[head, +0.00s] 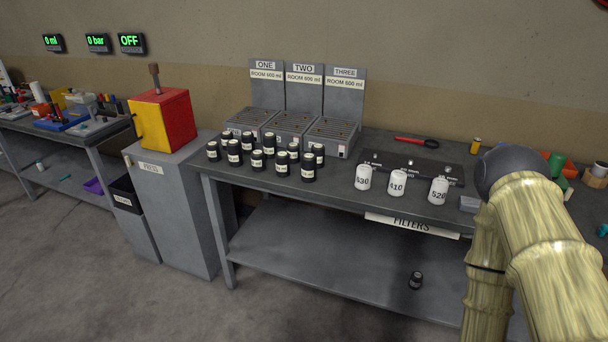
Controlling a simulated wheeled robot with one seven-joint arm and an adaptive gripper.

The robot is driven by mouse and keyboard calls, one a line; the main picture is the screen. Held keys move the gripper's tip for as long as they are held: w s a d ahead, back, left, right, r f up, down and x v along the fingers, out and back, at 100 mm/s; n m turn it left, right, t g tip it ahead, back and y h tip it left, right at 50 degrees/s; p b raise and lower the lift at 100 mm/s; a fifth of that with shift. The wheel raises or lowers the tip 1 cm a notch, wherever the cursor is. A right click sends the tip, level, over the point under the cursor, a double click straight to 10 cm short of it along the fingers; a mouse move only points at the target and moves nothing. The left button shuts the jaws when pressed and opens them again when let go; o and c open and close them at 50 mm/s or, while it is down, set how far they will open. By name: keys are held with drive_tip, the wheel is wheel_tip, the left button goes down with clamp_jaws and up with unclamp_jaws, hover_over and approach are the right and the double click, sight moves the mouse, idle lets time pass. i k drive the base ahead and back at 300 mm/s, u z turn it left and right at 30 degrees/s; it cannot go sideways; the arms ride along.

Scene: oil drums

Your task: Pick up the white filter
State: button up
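Three white filters stand upright in a row on the grey workbench (330,192), near its front edge. The left one (363,178) looks labelled 530, the middle one (397,184) 410 and the right one (438,192) 520. A sign reading FILTERS (412,225) hangs on the bench edge below them. My arm shows at the right of the head view, to the right of the white filters and apart from them in the picture. My gripper is not visible.
Several black canisters (234,152) stand left of the filters, before grey trays marked ONE, TWO and THREE (304,92). A dark panel (435,170) lies behind the filters, with a red-handled tool (415,141) further back. A red and yellow press (165,120) stands left.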

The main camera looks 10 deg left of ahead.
sight(364, 171)
drive_tip(key=u, duration=0.75)
drive_tip(key=i, duration=0.4)
